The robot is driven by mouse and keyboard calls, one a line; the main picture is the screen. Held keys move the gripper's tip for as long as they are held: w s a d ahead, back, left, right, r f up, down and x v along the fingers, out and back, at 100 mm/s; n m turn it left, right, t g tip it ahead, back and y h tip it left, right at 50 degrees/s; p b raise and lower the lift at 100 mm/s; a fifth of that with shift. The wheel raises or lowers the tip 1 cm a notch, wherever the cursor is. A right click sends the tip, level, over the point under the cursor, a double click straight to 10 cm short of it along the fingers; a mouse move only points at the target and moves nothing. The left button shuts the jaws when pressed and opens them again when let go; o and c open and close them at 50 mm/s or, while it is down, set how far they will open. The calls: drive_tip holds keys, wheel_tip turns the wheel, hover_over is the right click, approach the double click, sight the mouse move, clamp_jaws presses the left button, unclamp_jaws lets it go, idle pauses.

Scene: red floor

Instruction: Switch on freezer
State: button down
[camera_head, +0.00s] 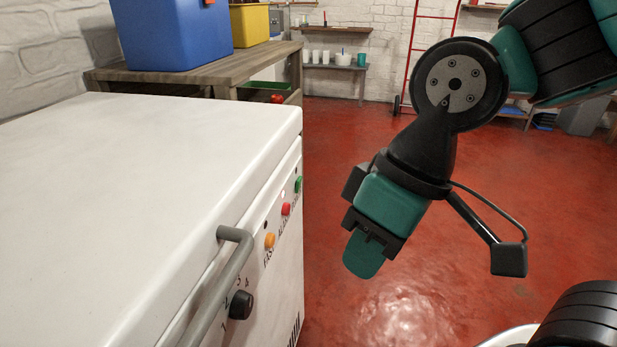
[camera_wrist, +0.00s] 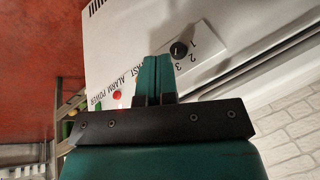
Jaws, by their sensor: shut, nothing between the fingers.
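The white freezer (camera_head: 130,180) fills the left of the head view, lid down, with a grey handle (camera_head: 222,285) along its front edge. Its front panel has a black knob (camera_head: 241,305) with numbers, an orange button (camera_head: 270,240) by FAST, a red one (camera_head: 286,209) by ALARM and a green one (camera_head: 298,185). In the wrist view the green button (camera_wrist: 97,106) is by POWER, with the red button (camera_wrist: 117,95) beside it. My gripper (camera_head: 362,256) is shut and empty, to the right of the panel and apart from it.
A wooden bench (camera_head: 205,75) with a blue box (camera_head: 175,35) and a yellow box (camera_head: 249,25) stands behind the freezer. A red ladder-like frame (camera_head: 412,50) and shelves are at the far wall. Red floor (camera_head: 400,310) is clear right of the freezer.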

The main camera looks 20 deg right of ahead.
drive_tip(key=w+d+m+t+y+p, duration=0.1)
drive_tip(key=w+d+m+p, duration=0.15)
drive_tip(key=w, duration=0.35)
drive_tip(key=w+d+f+m+t+y+p, duration=0.1)
drive_tip(key=w+d+m+y+p, duration=0.1)
drive_tip(key=w+m+p, duration=0.3)
drive_tip(key=w+d+m+t+y+p, duration=0.1)
drive_tip(key=w+d+p, duration=0.15)
drive_tip(key=w, duration=0.55)
drive_tip(key=w+d+f+m+t+p, duration=0.2)
drive_tip(key=w+d+f+m, duration=0.2)
drive_tip(key=d, duration=0.3)
drive_tip(key=shift+d+m+t+p, duration=0.4)
drive_tip(key=shift+m, duration=0.25)
drive_tip(key=shift+f, duration=0.1)
approach(298, 185)
drive_tip(key=shift+w+d+f+x, duration=0.35)
drive_tip(key=shift+d+x, duration=0.2)
drive_tip(key=shift+x, duration=2.95)
drive_tip(key=shift+b, duration=0.3)
